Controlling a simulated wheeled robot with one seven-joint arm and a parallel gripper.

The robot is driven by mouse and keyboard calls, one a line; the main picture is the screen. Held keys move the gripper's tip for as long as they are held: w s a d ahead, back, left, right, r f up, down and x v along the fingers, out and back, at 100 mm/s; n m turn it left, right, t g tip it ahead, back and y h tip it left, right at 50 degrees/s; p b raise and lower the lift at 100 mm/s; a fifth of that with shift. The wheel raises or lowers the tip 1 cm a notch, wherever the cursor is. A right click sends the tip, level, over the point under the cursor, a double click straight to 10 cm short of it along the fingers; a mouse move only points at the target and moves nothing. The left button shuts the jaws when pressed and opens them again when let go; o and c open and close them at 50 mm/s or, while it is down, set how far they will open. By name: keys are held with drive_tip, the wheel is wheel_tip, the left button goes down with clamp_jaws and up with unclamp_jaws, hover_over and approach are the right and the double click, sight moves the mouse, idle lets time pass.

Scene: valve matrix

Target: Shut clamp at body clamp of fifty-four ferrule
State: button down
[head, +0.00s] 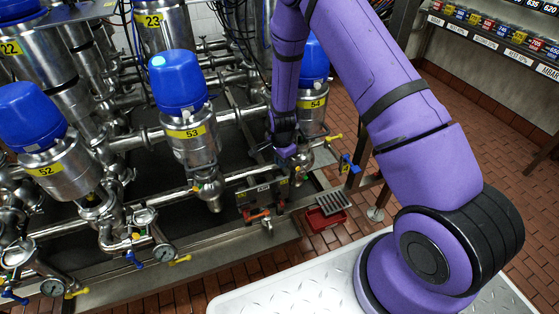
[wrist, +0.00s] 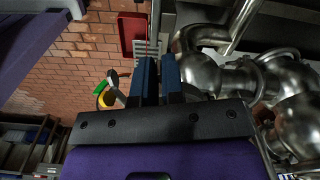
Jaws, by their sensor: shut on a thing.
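The valve numbered 54 (head: 315,103) has a blue cap and a steel body, and it stands right of valve 53 in the head view. My purple arm partly covers it. My gripper (head: 298,158) is low at the left side of the 54 body, among its pipe fittings. In the wrist view my gripper (wrist: 159,62) shows two dark blue fingers close together, with a narrow gap between them. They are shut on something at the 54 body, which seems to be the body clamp. The clamp itself is hidden behind the fingers and arm.
Valves 53 (head: 190,130) and 52 (head: 55,170) stand to the left with pipes between them. A yellow handle (head: 333,138) and a blue handle (head: 349,163) stick out right of 54. A red tray (head: 325,218) is low. The brick floor at right is mostly open.

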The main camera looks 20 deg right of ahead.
drive_tip(key=shift+s+d, duration=0.15)
drive_tip(key=shift+d, duration=0.05)
drive_tip(key=c, duration=1.3)
unclamp_jaws()
drive_tip(key=shift+a, duration=0.1)
